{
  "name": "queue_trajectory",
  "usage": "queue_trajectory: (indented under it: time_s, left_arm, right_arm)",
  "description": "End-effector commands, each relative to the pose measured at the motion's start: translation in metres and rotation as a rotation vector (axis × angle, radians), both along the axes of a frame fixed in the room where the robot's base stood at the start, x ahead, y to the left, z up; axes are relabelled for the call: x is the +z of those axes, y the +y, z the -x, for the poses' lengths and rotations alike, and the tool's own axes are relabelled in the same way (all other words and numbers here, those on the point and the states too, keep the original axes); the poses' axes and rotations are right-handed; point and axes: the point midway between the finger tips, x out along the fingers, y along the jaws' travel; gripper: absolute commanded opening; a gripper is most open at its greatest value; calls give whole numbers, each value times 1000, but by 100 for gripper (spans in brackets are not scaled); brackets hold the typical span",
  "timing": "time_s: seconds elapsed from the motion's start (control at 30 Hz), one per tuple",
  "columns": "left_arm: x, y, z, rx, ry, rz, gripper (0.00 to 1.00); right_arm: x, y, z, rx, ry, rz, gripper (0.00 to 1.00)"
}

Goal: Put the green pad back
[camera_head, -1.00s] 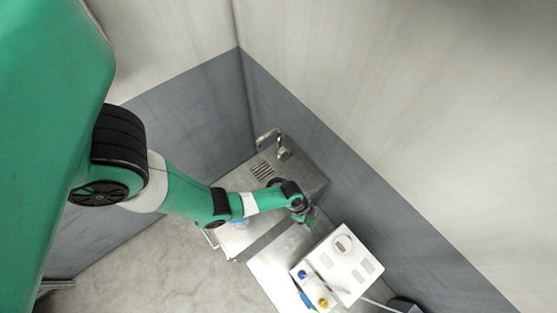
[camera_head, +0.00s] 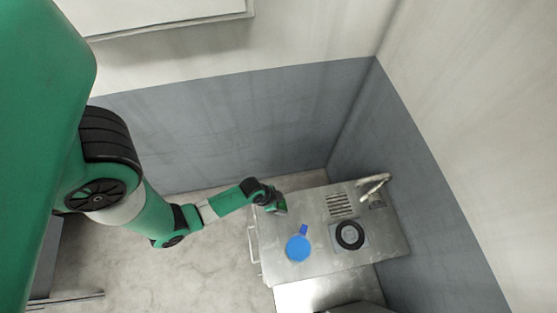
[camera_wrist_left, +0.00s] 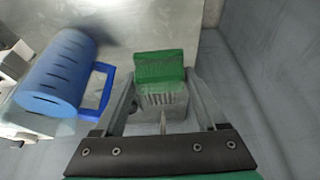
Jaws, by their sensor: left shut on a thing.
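The green pad (camera_wrist_left: 160,65) is in my left gripper (camera_wrist_left: 162,92), in the left wrist view. A grey ridged block sits directly behind the green part, between the fingers. The fingers are shut on it. In the head view my left gripper (camera_head: 275,204) is at the left end of the metal counter, and the green pad (camera_head: 281,208) shows small at its tip. I cannot tell whether the pad touches the counter. My right gripper is not in view.
A blue slotted container with a handle (camera_wrist_left: 60,75) is left of the gripper; it also shows in the head view (camera_head: 298,249). A black round thing (camera_head: 350,235), drain slots (camera_head: 340,205) and a tap (camera_head: 374,184) are farther right on the counter (camera_head: 315,208).

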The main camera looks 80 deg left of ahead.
Motion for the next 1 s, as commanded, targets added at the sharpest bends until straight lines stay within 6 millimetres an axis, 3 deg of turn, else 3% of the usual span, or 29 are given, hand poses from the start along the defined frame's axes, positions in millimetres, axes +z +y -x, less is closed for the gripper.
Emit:
queue_trajectory:
  time_s: [0.17, 0.47, 0.63, 0.83, 1.0]
  left_arm:
    - [-4, 1, 3, 9, -1, -1, 22]
    - [-60, 0, 2, 7, 1, 0, 22]
    - [-61, 1, 2, 7, 0, 0, 22]
    - [-95, 0, 2, 5, 2, 0, 22]
    - [-101, 0, 2, 7, 0, 0, 22]
  right_arm:
    - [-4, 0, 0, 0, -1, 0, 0]
    - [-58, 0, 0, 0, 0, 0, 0]
    - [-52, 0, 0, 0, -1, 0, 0]
    - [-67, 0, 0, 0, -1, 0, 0]
    - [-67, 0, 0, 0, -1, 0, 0]
